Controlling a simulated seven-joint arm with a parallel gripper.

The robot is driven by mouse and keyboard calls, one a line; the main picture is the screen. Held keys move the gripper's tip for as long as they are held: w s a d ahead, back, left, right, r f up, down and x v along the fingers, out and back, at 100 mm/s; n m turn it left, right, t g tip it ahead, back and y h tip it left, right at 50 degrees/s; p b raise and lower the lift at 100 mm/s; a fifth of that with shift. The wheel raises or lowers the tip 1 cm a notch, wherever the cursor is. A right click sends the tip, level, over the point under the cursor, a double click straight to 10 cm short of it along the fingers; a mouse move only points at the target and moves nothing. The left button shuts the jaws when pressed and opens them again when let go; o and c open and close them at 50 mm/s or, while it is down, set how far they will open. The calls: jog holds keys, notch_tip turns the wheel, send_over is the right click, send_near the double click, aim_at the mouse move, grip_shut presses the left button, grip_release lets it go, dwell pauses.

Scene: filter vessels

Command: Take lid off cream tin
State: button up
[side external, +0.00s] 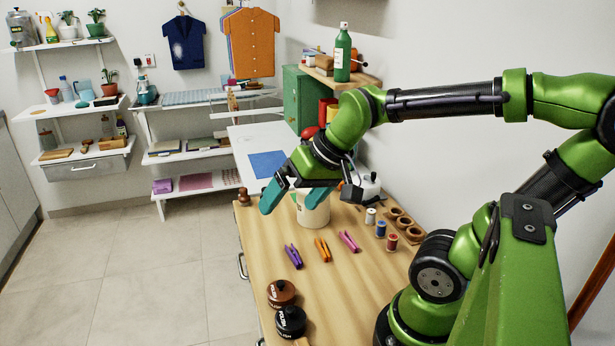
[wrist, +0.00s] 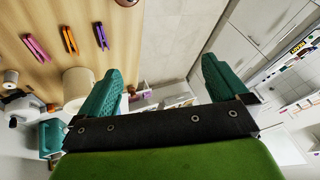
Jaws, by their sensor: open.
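The cream tin (side external: 313,212) stands upright on the wooden worktop, behind the clothes pegs. In the wrist view the tin (wrist: 76,84) shows at the left, partly behind one finger. My gripper (side external: 294,197) is open and empty, with teal fingers spread. In the side view one finger overlaps the tin's upper part and the other is left of it, past the worktop's edge. The wrist view shows the open fingers (wrist: 160,80) with no object between them. The tin's top is largely hidden by my gripper, so I cannot tell its lid clearly.
Purple (side external: 293,256), orange (side external: 323,249) and pink (side external: 348,241) pegs lie in front. Thread spools (side external: 381,229) and wooden rings (side external: 404,222) stand right. Brown (side external: 281,292) and black (side external: 290,321) polish tins stand near the front. A white table (side external: 245,150) lies behind.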

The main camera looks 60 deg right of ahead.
jog(key=shift+n+t+y, duration=0.4)
jog(key=shift+n+t, duration=0.1)
jog(key=shift+n, duration=0.1)
jog(key=s+a, duration=0.1)
jog(key=s+a+r, duration=0.1)
jog(key=a, duration=0.1)
jog(key=shift+s+a, duration=0.1)
jog(key=shift+s, duration=0.2)
jog(key=shift+c, duration=1.4)
jog(key=c, duration=0.6)
jog(key=w+d+r+n+g+h, duration=0.15)
jog(key=w+d, duration=0.25)
jog(key=d, duration=0.6)
jog(key=w+d+r+n+g, duration=0.1)
jog(key=w+d+g, duration=0.25)
jog(key=d, duration=0.75)
jog(key=w+d+r+n+g+h, duration=0.15)
jog(key=w+d, duration=0.35)
jog(key=d, duration=0.5)
jog(key=shift+g+y, duration=0.35)
jog(key=shift+y, duration=0.15)
notch_tip(320, 180, down, 10)
jog(key=shift+d+f, duration=0.1)
jog(key=shift+d, duration=0.05)
jog(key=shift+d+f, duration=0.15)
jog(key=shift+f, duration=2.7)
